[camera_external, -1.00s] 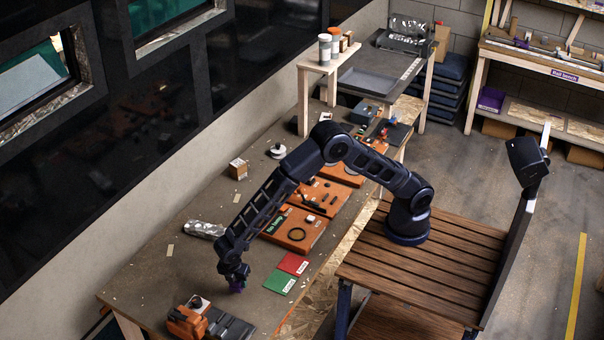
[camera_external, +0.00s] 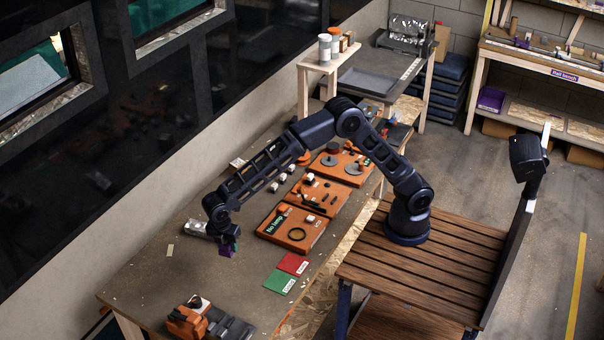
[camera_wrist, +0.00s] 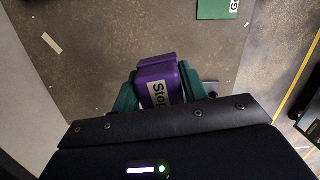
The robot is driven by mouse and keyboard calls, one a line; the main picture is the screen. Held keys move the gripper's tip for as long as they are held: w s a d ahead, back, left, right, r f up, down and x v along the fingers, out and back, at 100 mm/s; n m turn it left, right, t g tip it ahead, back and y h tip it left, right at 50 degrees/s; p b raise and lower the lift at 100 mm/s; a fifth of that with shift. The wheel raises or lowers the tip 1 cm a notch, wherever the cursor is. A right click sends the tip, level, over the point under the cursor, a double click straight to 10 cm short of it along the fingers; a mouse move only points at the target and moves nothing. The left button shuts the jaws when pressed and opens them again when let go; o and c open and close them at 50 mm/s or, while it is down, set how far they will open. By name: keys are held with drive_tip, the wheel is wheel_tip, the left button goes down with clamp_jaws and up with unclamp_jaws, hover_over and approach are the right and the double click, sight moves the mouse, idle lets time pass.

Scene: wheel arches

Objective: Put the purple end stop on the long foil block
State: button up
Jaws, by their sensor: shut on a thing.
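The purple end stop (camera_wrist: 162,82) carries a white label reading "Stop" in the wrist view. My gripper (camera_wrist: 155,92) is shut on it, with a green finger on each side. In the external view the purple end stop (camera_external: 227,251) hangs below my gripper (camera_external: 228,241), and it appears raised above the bench. The long foil block (camera_external: 198,228) is silver and lies on the bench just left of my gripper; my arm hides its right part. I cannot tell whether the end stop touches it.
Orange boards (camera_external: 293,229) with small parts lie to the right. Green (camera_external: 279,281) and red (camera_external: 293,264) cards lie in front of them. An orange and black tool (camera_external: 200,318) stands at the near end. The bench (camera_external: 150,275) left of it is mostly clear.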

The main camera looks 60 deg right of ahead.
drive_tip(key=w+d+r+m, duration=0.1)
drive_tip(key=w+d+r, duration=0.1)
drive_tip(key=w+d, duration=0.95)
drive_tip(key=w+d+r+m, duration=0.1)
drive_tip(key=w+d, duration=0.7)
drive_tip(key=w, duration=0.7)
drive_tip(key=f, duration=1.9)
drive_tip(key=shift+w+a+f, duration=0.15)
drive_tip(key=shift+w+a, duration=0.05)
drive_tip(key=shift+a, duration=0.05)
drive_tip(key=shift+f, duration=0.1)
drive_tip(key=o, duration=1)
